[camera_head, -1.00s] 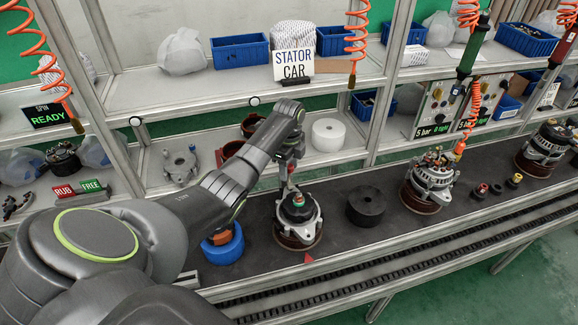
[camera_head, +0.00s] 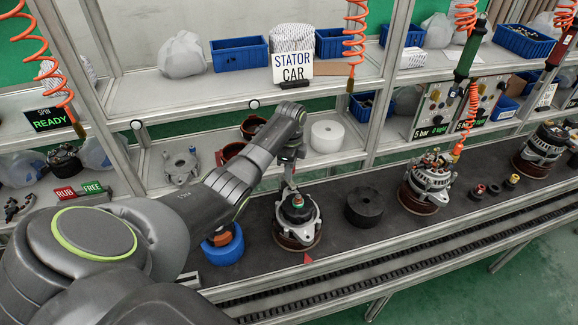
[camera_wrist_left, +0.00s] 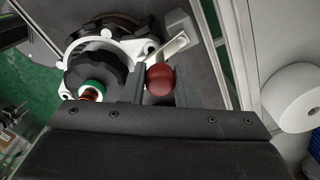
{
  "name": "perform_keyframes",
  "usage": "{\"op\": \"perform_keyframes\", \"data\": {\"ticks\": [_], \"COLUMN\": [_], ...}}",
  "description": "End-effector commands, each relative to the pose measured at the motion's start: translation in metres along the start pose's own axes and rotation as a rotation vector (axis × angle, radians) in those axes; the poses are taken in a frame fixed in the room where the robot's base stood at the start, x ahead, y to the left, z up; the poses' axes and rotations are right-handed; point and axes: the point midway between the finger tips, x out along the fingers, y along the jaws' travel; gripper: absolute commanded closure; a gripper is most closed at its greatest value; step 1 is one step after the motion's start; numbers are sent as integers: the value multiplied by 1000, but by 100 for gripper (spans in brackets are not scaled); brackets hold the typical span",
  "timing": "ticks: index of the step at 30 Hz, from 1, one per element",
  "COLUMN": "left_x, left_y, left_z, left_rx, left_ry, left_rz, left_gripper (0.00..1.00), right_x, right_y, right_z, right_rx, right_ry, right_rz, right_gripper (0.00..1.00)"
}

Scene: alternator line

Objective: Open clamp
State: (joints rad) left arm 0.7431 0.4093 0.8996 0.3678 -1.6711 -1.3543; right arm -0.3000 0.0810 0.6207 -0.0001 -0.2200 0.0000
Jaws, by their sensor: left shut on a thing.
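The clamp has a red ball knob (camera_wrist_left: 160,80) and a light metal lever (camera_wrist_left: 168,47), beside an alternator part with a black knobbed cap (camera_wrist_left: 95,70) and silver housing. In the head view this unit (camera_head: 298,222) sits on a brown round base on the dark bench. My left gripper (camera_wrist_left: 160,86) has one finger on each side of the red knob and is shut on it. In the head view the left gripper (camera_head: 289,178) reaches down to the unit's back edge, where the clamp is mostly hidden. My right gripper is in neither view.
A blue ring (camera_head: 224,246) lies left of the unit, under my arm. A black disc (camera_head: 365,207) and another alternator (camera_head: 430,182) stand to the right. A white roll (camera_head: 328,135) is on the shelf behind. The conveyor edge runs along the front.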

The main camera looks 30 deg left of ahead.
Motion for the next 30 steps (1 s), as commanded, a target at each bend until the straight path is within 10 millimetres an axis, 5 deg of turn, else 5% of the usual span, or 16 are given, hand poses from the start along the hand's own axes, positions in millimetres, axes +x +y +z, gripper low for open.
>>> {"op": "perform_keyframes", "data": {"ticks": [12,30], "left_x": [-2,-1], "left_y": [-12,-31], "left_z": [-8,-10], "left_rx": [-392,-946], "left_ry": [0,1], "left_rz": [-1,-3], "left_gripper": [96,96], "right_x": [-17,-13], "right_y": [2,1], "right_z": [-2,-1], "right_rx": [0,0], "right_ry": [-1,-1], "right_rz": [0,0], "right_gripper": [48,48]}}
